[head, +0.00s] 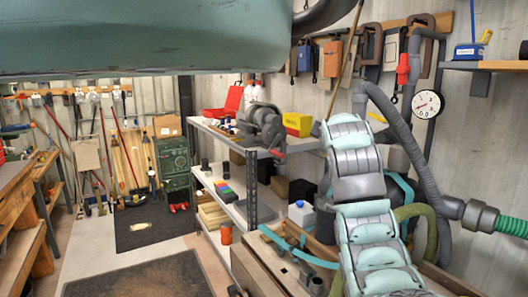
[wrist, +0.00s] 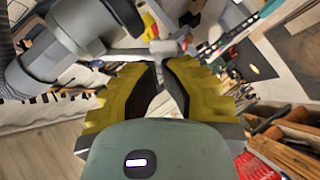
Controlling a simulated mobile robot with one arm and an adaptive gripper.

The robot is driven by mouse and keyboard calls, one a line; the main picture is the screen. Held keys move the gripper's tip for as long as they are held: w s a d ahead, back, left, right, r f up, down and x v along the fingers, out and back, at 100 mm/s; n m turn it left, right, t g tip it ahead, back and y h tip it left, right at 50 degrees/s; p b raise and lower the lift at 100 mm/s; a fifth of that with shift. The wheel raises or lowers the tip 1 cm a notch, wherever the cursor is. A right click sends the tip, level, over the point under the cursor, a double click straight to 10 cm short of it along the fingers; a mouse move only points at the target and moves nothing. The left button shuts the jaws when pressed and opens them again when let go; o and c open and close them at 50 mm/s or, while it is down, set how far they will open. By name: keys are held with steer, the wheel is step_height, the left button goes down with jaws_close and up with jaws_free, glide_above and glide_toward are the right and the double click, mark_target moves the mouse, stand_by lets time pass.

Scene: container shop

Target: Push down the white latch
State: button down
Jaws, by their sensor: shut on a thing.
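My gripper (wrist: 162,72) shows in the wrist view, with two yellow ridged fingers and dark inner pads angled toward each other. I cannot pick out the white latch for certain in either view. In the wrist view, a grey metal body (wrist: 55,55) with a short bar and a pale rounded end lies to the upper left of the fingers. The gripper does not show in the head view.
In the head view, a shelf unit (head: 253,200) stands mid-picture, bearing a dark grey vise (head: 262,125) and a yellow box (head: 297,124). A green cabinet (head: 174,163) stands at the back wall. Clamps and a gauge (head: 427,104) hang right. The floor at left has a dark mat (head: 140,280).

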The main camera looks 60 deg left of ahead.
steer(key=shift+w, duration=0.1)
steer(key=shift+r+p, duration=0.5)
steer(key=shift+r, duration=0.3)
steer(key=shift+d, duration=0.1)
